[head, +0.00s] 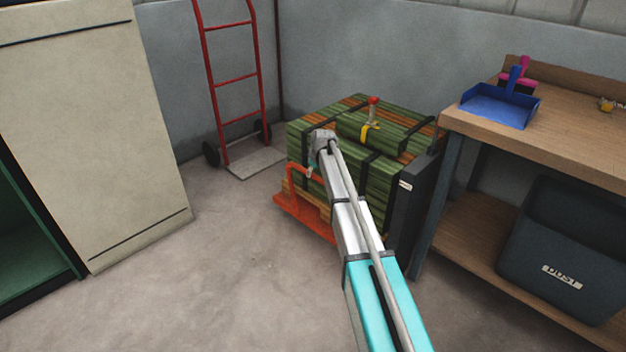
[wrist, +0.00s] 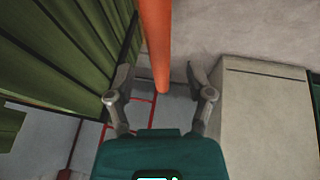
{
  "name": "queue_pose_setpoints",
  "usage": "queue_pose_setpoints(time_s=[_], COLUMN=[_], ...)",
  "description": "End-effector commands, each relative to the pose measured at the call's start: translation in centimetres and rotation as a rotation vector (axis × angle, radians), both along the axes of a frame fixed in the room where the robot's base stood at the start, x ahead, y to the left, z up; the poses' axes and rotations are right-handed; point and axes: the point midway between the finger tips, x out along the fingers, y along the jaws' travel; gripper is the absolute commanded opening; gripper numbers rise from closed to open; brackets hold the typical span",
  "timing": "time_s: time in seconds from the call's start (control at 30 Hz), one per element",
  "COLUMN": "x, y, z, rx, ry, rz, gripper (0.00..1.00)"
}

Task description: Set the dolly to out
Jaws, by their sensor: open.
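The dolly (head: 305,216) is a low orange platform on the floor, bearing a strapped stack of green and orange boards (head: 378,183). Its orange handle (head: 291,178) rises at the left front of the stack. My gripper (wrist: 159,82) is open, and the orange handle bar (wrist: 156,40) shows between its two fingers in the wrist view. Gaps show on both sides of the bar; I cannot tell its exact depth between the fingers. In the head view my arm's wrist hides part of the stack, and the fingers are too small to make out well.
A red hand truck (head: 231,82) stands against the back wall. A cream cabinet (head: 95,130) is at left. A wooden bench (head: 575,135) at right holds a blue dustpan (head: 500,107), with a dark bin (head: 562,262) below. Bare floor (head: 215,265) lies in front and left of the dolly.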

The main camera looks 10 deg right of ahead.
Motion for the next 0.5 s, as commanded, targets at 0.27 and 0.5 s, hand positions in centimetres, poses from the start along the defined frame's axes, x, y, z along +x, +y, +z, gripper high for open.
queue_pose_setpoints(time_s=[0.27,0.5], x=[0.9,1.2], y=[0.1,0.2], z=[-2.2,-2.8], rx=[0.0,0.0], ry=[0.0,0.0], rz=[0.0,-0.001], gripper=[0.68,0.68])
